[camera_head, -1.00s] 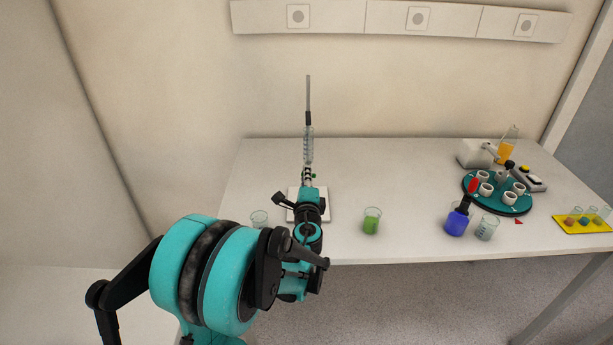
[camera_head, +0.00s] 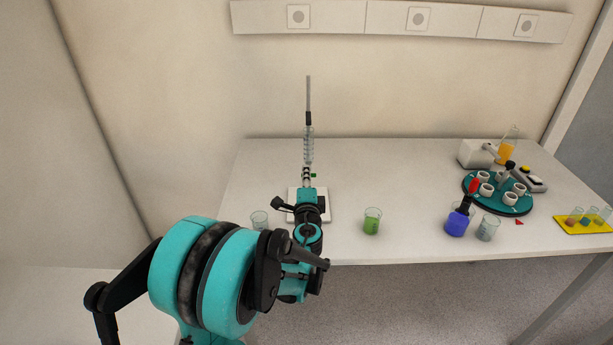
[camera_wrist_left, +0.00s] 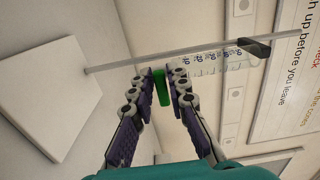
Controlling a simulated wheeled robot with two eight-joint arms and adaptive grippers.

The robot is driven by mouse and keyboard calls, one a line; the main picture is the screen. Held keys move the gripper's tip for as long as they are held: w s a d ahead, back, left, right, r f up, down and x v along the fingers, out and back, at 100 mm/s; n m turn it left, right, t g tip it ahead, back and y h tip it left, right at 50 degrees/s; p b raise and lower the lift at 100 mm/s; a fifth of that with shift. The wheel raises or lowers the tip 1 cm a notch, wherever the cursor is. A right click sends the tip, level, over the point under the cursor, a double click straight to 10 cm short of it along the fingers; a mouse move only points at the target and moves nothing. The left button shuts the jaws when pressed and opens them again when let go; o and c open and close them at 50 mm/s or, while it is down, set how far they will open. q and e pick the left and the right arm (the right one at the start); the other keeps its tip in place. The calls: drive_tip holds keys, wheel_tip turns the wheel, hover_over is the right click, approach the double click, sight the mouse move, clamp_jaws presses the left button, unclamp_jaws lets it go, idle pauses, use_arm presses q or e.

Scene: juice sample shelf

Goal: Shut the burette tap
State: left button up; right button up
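The burette (camera_head: 309,145) stands upright on its white base plate (camera_head: 322,203) near the table's left part. Its green tap (camera_head: 313,175) shows just right of my left gripper (camera_head: 307,172) in the head view. In the left wrist view the green tap (camera_wrist_left: 161,88) lies between the two fingertips of my left gripper (camera_wrist_left: 162,86). Its handle runs crosswise to the burette tube (camera_wrist_left: 120,63). The fingers are partly apart, with a narrow gap beside the tap on the right. My wrist hides the front of the base plate. My right gripper is not in view.
An empty-looking beaker (camera_head: 259,219) stands left of the base, a green-filled beaker (camera_head: 372,222) to its right. A blue bottle (camera_head: 456,224), another beaker (camera_head: 488,229), a teal round tray (camera_head: 497,204) and a yellow rack (camera_head: 575,227) are further right.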

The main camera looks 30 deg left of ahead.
use_arm(q)
drive_tip(key=shift+o, duration=0.4)
drive_tip(key=v, duration=1.2)
drive_tip(key=s+d+f+n+g+h, duration=0.4)
drive_tip(key=s+d+n, duration=0.1)
drive_tip(key=s+d, duration=0.2)
drive_tip(key=s+d+f+n+g+h, duration=0.4)
drive_tip(key=s+d, duration=0.4)
drive_tip(key=s, duration=0.2)
drive_tip(key=shift+d+f+n+h, duration=0.15)
drive_tip(key=shift+f+n+h, duration=0.4)
drive_tip(key=shift+n, duration=0.65)
